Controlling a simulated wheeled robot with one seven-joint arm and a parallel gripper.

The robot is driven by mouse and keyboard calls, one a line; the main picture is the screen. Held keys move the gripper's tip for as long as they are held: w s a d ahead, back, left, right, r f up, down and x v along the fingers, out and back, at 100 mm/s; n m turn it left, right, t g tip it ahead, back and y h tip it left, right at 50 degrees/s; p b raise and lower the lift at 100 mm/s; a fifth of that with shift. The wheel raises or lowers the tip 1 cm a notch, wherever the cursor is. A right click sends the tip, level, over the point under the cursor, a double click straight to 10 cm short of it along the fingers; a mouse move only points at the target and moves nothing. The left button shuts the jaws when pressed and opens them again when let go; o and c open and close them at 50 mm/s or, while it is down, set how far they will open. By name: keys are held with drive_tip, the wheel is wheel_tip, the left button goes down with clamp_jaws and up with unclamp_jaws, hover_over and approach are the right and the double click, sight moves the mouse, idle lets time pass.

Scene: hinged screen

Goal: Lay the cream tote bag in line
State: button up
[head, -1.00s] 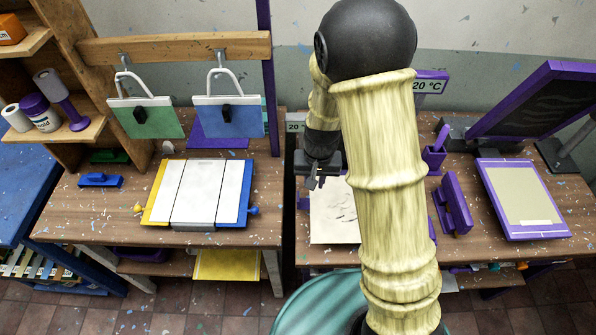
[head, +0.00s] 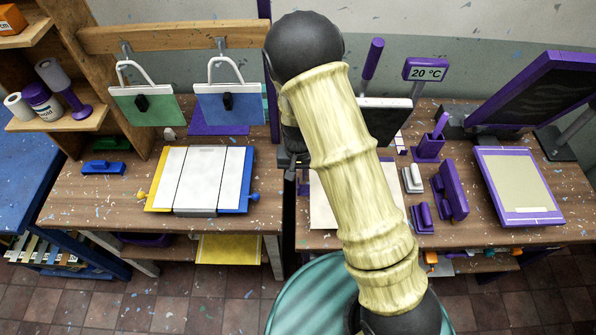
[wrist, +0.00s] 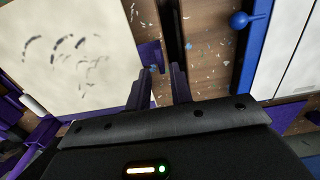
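A flat cream piece, which I take for the cream tote bag (head: 322,208), lies on the right bench, partly hidden behind my arm in the head view. In the wrist view the cream bag (wrist: 70,60) fills the upper left, with dark curved marks. My gripper (wrist: 162,68) is open there, its two dark fingers apart with nothing between them. It is to the right of the bag, over the gap between the benches. In the head view my arm largely hides the gripper.
The left bench holds a white three-panel board (head: 200,180) with blue and yellow edges. Green and blue clipped pieces hang from a wooden rail (head: 180,32) behind it. A purple-framed screen (head: 518,185) and purple blocks (head: 450,190) are on the right bench.

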sight(298, 183)
wheel_tip(298, 183, down, 6)
drive_tip(key=b, duration=0.4)
drive_tip(key=shift+f+b, duration=0.2)
drive_tip(key=shift+b, duration=0.1)
drive_tip(key=shift+r, duration=0.25)
clamp_jaws()
drive_tip(key=shift+r+p, duration=0.7)
drive_tip(key=shift+p, duration=0.15)
drive_tip(key=shift+r+p, duration=1.45)
drive_tip(key=shift+r, duration=0.3)
drive_tip(key=shift+r+p, duration=0.55)
drive_tip(key=shift+r, duration=0.15)
drive_tip(key=shift+w, duration=0.15)
